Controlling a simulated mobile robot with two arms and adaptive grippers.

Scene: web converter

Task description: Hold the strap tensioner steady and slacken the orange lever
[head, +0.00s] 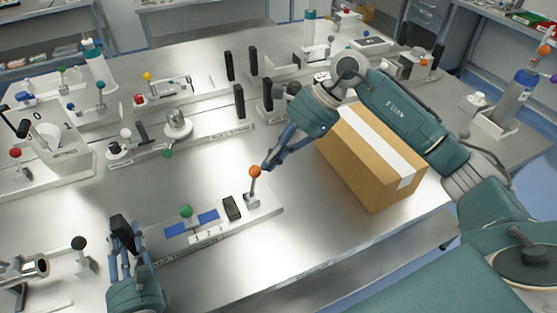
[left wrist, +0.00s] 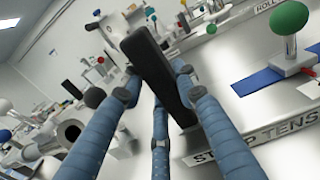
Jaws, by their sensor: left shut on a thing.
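The strap tensioner (head: 268,212) is a light plate with a blue strap (head: 208,217), a green-knobbed lever (head: 186,212), a black block and, at its right end, an orange-knobbed lever (head: 255,172). The orange lever stands nearly upright. My left gripper (head: 122,240) is shut on the upright black handle (head: 121,226) at the plate's left end; the left wrist view shows this handle (left wrist: 155,65) between the fingers. My right gripper (head: 268,166) has its fingertips just right of the orange knob. Whether they touch it, or how far they are open, I cannot tell.
A cardboard box (head: 372,160) with white tape stands right of the tensioner, under my right arm. The roller stand (head: 215,135) with black posts lies behind. A black-knobbed lever (head: 80,250) stands left of my left gripper. The table in front of the tensioner is clear.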

